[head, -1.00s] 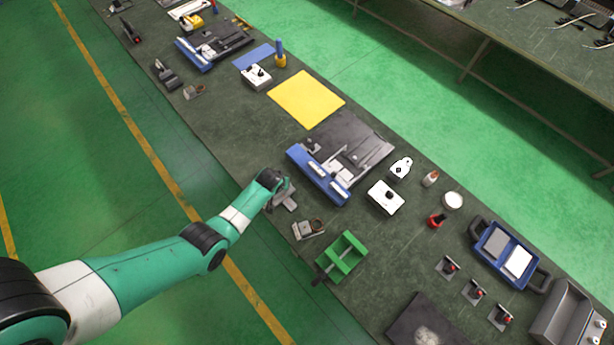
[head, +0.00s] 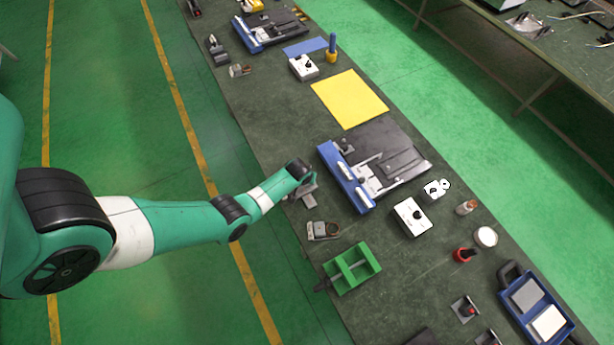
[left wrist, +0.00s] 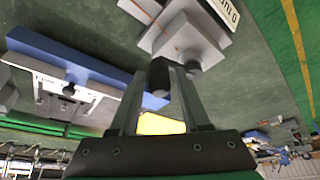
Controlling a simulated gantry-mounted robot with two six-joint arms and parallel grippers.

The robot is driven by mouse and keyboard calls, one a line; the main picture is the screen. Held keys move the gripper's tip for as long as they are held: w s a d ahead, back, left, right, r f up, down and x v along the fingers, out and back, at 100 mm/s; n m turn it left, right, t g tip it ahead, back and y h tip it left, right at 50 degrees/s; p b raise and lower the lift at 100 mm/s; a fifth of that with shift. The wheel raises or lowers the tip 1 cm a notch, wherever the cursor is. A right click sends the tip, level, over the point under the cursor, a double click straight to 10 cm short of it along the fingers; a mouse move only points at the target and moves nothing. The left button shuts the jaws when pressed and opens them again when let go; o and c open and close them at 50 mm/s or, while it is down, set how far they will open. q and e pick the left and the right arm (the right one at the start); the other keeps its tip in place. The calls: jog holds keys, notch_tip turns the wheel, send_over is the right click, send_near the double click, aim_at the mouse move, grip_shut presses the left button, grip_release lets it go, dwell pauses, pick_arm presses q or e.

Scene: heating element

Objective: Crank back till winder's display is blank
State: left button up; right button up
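The winder (head: 306,190) is a small grey device at the bench's near edge, mostly hidden by my left arm in the head view. In the left wrist view its grey body (left wrist: 190,40) fills the top. A white display or label (left wrist: 226,10) with dark characters, a "0" among them, is cut off by the top edge. A black knob (left wrist: 194,70) sits at its side. My left gripper (left wrist: 158,75) has one finger on each side of the black crank handle (left wrist: 157,85) and appears closed on it. My right gripper is out of view.
A blue and grey fixture (head: 345,178) stands beside the winder. A small grey part (head: 322,231) and a green divided tray (head: 334,280) lie along the near edge. A white box with a black knob (head: 412,217) is farther right. A yellow mat (head: 349,99) lies behind.

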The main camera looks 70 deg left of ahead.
pick_arm(q)
grip_shut()
dwell(1.1)
